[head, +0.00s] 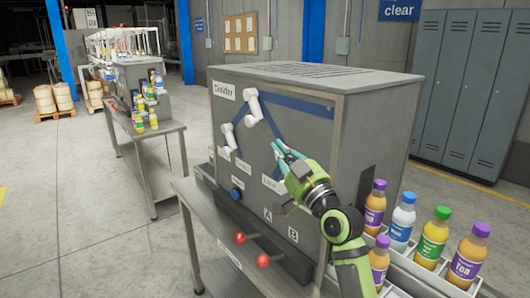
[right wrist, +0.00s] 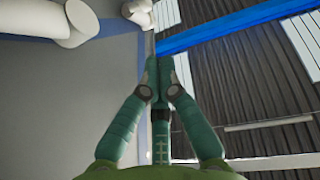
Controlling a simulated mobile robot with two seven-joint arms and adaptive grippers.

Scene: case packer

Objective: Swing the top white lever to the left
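The grey machine's front panel (head: 240,175) carries a top white lever (head: 254,106), set on blue strips near the top edge. A second white lever (head: 229,138) sits lower and to its left. My right gripper (head: 277,146) is in front of the panel, below and right of the top lever, apart from it. In the right wrist view its teal fingers (right wrist: 157,75) come together at the tips, with nothing seen between them. White lever parts (right wrist: 55,20) show at the upper left there, clear of the fingers. My left gripper is out of view.
Two red-knobbed levers (head: 240,238) stick out at the lower front of the machine. Several bottles (head: 433,238) stand in a rack at the right. Open floor (head: 80,220) lies to the left.

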